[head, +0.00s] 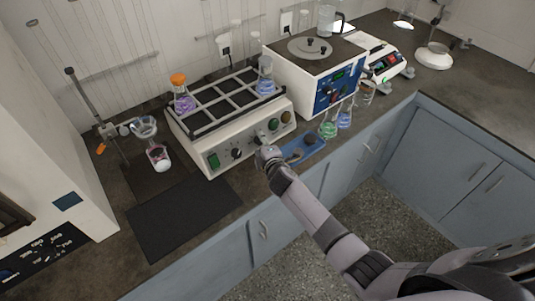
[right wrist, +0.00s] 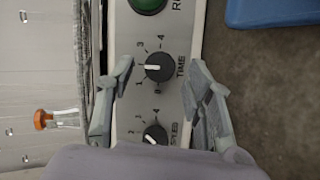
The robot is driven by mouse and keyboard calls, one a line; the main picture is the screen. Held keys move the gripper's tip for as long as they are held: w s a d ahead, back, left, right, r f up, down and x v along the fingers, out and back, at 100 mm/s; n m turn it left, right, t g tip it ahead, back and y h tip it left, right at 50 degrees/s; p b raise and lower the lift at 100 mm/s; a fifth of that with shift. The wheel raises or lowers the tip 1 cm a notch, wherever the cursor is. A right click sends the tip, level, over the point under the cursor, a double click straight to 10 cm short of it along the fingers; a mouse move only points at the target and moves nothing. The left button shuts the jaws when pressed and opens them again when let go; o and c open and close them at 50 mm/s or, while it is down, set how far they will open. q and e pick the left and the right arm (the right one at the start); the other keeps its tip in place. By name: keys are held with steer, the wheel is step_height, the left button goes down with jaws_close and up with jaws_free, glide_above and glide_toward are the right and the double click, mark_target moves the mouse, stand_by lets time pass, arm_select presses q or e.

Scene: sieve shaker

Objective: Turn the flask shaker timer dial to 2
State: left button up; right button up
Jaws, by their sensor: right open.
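The flask shaker (head: 190,153) is a white box with a rack on top and dials on its front panel. Its black timer dial (right wrist: 159,67), marked TIME, shows in the right wrist view with numbers around it. Its white pointer points to the picture's left, between the 3 and 1 marks. My right gripper (right wrist: 161,70) is open, with one finger on each side of the timer dial and a visible gap to it. In the head view my right gripper (head: 267,154) is at the shaker's front panel. My left gripper is not in view.
A second dial, marked SPEED (right wrist: 154,135), sits beside the timer dial, and a green button (right wrist: 147,4) is on its other side. A blue tray (head: 312,146) and several flasks stand right of my gripper. A dark mat (head: 180,218) lies in front of the shaker.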

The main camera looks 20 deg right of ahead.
steer(key=v, duration=1.1)
steer(key=shift+s, duration=0.1)
